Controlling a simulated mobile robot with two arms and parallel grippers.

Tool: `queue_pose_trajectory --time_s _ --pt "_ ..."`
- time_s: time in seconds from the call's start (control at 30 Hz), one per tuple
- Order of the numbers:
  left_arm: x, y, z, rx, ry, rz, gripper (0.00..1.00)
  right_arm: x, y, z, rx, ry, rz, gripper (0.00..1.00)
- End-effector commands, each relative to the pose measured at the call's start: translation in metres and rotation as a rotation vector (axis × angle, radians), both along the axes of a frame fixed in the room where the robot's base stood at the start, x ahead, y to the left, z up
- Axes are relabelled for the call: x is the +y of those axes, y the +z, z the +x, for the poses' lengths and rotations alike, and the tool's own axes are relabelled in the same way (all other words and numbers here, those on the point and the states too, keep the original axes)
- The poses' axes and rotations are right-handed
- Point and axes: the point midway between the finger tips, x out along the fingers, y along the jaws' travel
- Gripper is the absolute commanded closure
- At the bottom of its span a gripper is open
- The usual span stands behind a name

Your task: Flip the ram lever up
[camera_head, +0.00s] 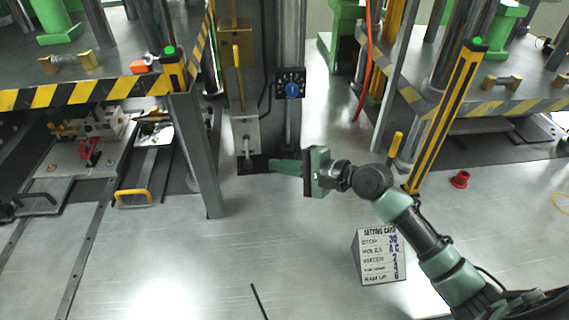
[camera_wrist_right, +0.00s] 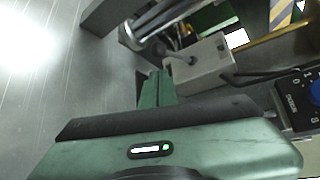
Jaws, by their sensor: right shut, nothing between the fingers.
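A light grey box (camera_head: 245,132) stands at the base of the dark column, and a small metal lever (camera_head: 248,154) shows on its front. The box also shows in the right wrist view (camera_wrist_right: 207,70), with the small lever (camera_wrist_right: 183,60) on its near face. I cannot tell for sure that this is the ram lever. My right gripper (camera_head: 272,163) reaches in from the right, low beside the box. Its green fingers (camera_wrist_right: 156,76) are together and empty, close to the lever; I see no clear contact. My left gripper is not in view.
A dial panel (camera_head: 290,84) with a blue knob is on the column, above my right gripper. A setting card (camera_head: 380,256) stands on the metal table at front right. A red cap (camera_head: 460,179) lies farther right. The table's front middle is mostly clear.

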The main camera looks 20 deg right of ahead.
Motion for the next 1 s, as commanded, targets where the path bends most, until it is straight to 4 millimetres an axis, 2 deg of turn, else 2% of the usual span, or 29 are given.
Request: queue_pose_trajectory --time_s 0.2,0.4,0.83,1.0 --pt "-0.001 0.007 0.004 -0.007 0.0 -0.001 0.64 0.025 -0.009 0.028 0.0 0.0 0.002 1.0" --pt "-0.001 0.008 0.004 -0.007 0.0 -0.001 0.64 0.036 -0.017 0.041 -0.001 0.0 -0.001 1.0" --pt "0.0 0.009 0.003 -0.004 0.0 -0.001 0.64 0.038 -0.017 0.043 0.001 0.0 -0.001 1.0" --pt "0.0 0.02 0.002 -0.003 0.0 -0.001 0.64 0.038 -0.012 0.042 0.024 0.001 0.004 1.0"
